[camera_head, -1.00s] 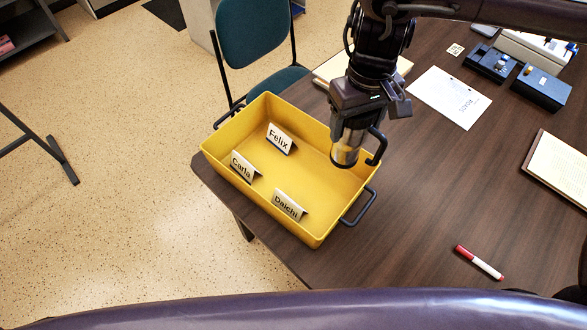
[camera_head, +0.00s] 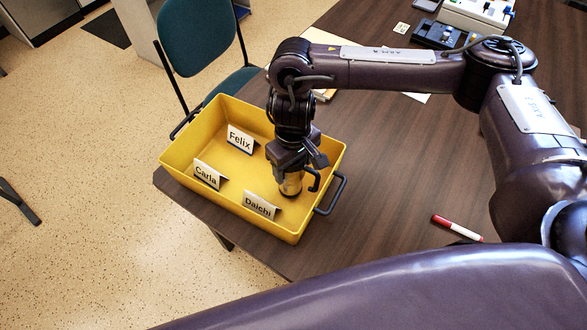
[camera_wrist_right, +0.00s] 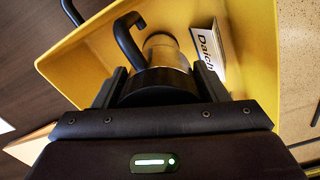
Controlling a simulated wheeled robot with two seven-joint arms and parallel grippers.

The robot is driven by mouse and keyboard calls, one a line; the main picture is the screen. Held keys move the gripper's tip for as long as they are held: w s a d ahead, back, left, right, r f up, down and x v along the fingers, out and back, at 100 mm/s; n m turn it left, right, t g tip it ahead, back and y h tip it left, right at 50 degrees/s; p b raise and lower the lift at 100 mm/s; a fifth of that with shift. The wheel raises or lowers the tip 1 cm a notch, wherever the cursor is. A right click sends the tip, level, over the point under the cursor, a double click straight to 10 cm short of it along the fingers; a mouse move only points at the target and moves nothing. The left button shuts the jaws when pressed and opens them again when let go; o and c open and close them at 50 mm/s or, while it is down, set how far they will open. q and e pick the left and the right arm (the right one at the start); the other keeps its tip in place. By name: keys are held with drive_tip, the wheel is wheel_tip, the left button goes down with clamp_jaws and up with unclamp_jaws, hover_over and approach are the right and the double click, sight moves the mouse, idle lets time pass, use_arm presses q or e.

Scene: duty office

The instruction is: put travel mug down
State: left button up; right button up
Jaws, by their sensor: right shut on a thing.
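The travel mug (camera_head: 291,187), silvery with a dark base and a black handle, is inside the yellow tray (camera_head: 205,122), toward its right end beside the Daichi card (camera_head: 260,205). My right gripper (camera_head: 290,168) points down and is shut on the mug's upper part. I cannot tell whether the base touches the tray floor. In the right wrist view the mug (camera_wrist_right: 163,50) is between the fingers of the gripper (camera_wrist_right: 160,84), its handle to the left and the Daichi card (camera_wrist_right: 208,48) to the right. My left gripper is not in view.
A Felix card (camera_head: 240,138) and a Carla card (camera_head: 207,174) also stand in the tray. The tray is at the corner of the dark table (camera_head: 380,180). A red and white marker (camera_head: 457,228) lies to the right. A teal chair (camera_head: 200,35) stands behind.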

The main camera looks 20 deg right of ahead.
drive_tip(key=shift+f, duration=0.85)
drive_tip(key=shift+f, duration=0.1)
drive_tip(key=o, duration=1.5)
wheel_tip(320, 180, up, 11)
drive_tip(key=shift+r+p, duration=0.1)
drive_tip(key=shift+p, duration=0.75)
drive_tip(key=shift+r, duration=0.5)
